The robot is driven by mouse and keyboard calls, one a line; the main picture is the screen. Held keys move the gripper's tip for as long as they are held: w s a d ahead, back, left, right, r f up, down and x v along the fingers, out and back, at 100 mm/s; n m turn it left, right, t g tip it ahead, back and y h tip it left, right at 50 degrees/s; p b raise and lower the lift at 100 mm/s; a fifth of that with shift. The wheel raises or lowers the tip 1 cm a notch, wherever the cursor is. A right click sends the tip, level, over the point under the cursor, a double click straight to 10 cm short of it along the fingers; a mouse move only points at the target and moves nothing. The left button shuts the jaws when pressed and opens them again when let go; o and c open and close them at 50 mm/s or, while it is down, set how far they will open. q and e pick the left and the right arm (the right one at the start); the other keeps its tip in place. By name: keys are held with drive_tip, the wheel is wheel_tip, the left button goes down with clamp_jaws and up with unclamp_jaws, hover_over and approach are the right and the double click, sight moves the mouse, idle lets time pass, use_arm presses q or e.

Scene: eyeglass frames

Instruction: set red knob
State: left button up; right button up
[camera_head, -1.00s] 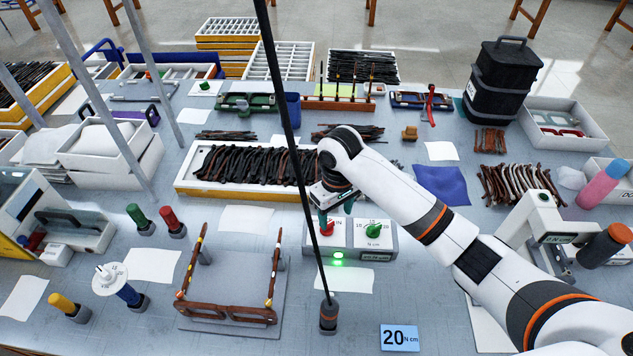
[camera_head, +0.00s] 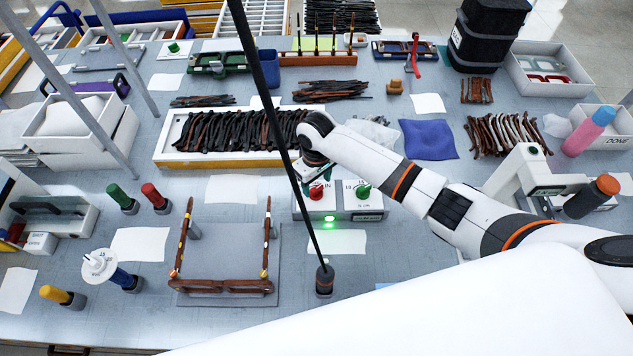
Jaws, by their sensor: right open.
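The red knob (camera_head: 316,191) sits on the left white dial of a grey box (camera_head: 343,206) in the middle of the table. A green knob (camera_head: 363,190) sits on the right dial of the same box. A green light (camera_head: 329,218) glows on its front. My right gripper (camera_head: 318,174) is just behind and above the red knob, pointing down and open. Its fingers are small and partly hidden, so I cannot tell whether they touch the knob. My left gripper is not in view.
A dark pole (camera_head: 285,150) crosses in front, ending in a black base (camera_head: 324,281) near the box. An eyeglass frame (camera_head: 222,284) stands on a grey plate at front left. A tray of dark temples (camera_head: 240,157) lies behind. A large white shape covers the lower right.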

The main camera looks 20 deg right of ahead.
drive_tip(key=shift+f, duration=0.8)
drive_tip(key=c, duration=1)
